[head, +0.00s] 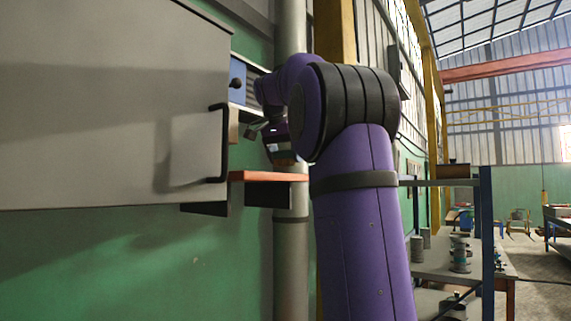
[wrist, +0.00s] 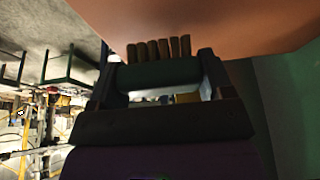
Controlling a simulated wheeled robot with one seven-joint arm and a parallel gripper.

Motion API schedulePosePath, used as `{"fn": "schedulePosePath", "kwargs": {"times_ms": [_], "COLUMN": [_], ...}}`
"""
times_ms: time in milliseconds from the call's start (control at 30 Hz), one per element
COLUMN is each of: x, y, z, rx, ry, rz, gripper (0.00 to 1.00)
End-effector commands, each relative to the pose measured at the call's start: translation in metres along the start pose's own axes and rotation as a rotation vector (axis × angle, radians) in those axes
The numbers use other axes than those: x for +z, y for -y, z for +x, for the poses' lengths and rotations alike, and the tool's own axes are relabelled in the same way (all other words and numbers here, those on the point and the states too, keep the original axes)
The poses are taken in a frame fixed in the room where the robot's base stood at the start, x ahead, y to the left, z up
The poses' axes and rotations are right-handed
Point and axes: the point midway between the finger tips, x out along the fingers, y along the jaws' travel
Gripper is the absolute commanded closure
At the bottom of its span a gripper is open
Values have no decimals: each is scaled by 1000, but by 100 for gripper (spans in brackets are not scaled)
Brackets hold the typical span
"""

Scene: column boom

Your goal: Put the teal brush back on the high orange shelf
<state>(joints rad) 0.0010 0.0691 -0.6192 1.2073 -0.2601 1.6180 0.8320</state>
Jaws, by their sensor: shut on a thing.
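The orange shelf (head: 262,176) is mounted high beside the grey cabinet in the head view. Its orange surface (wrist: 215,22) fills the top of the wrist view. My gripper (wrist: 160,78) is shut on the teal brush (wrist: 160,73), which lies crosswise between the two fingers. The tan bristles point up the wrist picture, toward the orange surface. I cannot tell whether they touch it. In the head view my gripper (head: 281,152) is just above the shelf's right part, partly hidden by my arm; the brush is too small to make out there.
The grey cabinet (head: 110,110) with a black handle (head: 218,143) is close on the left of the shelf. A vertical pipe (head: 291,250) runs behind the shelf. A rack (head: 487,240) with spools stands at right. The green wall below the cabinet is bare.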

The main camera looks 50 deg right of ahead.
Motion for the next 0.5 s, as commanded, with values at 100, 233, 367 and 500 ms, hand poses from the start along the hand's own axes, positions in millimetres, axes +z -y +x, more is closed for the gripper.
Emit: {"fn": "schedulePosePath", "kwargs": {"times_ms": [100,233,367,500], "x": [6,8,8,8], "y": [0,-1,0,0], "z": [11,19,19,19], "rx": [0,-1,-1,-1], "ry": [2,0,-1,-1], "rz": [-2,0,0,0], "gripper": [48,48,48,48]}}
